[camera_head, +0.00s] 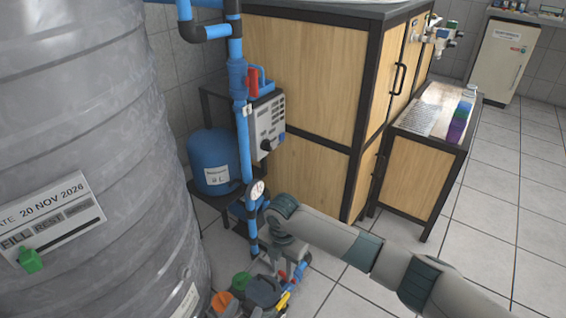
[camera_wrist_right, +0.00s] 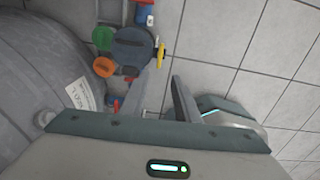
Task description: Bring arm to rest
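My right arm enters the head view from the lower right and bends down to my right gripper (camera_head: 288,250), whose fingers are hard to make out there. In the right wrist view my right gripper (camera_wrist_right: 162,88) has two fingers standing apart with only floor visible between them. It is open and empty. Just beyond the fingertips is a dark round cap (camera_wrist_right: 138,47) with green (camera_wrist_right: 103,39) and orange (camera_wrist_right: 103,67) caps and a yellow handle (camera_wrist_right: 161,53) around it. I cannot tell whether anything touches. My left gripper is not visible.
A large grey tank (camera_head: 100,130) fills the left. A blue pipe with a gauge (camera_head: 257,190), a control box (camera_head: 267,122) and a blue vessel (camera_head: 208,160) stand behind the arm. A wooden cabinet (camera_head: 300,80) and low side cabinet (camera_head: 415,180) are beyond. Tiled floor (camera_head: 500,220) is clear at right.

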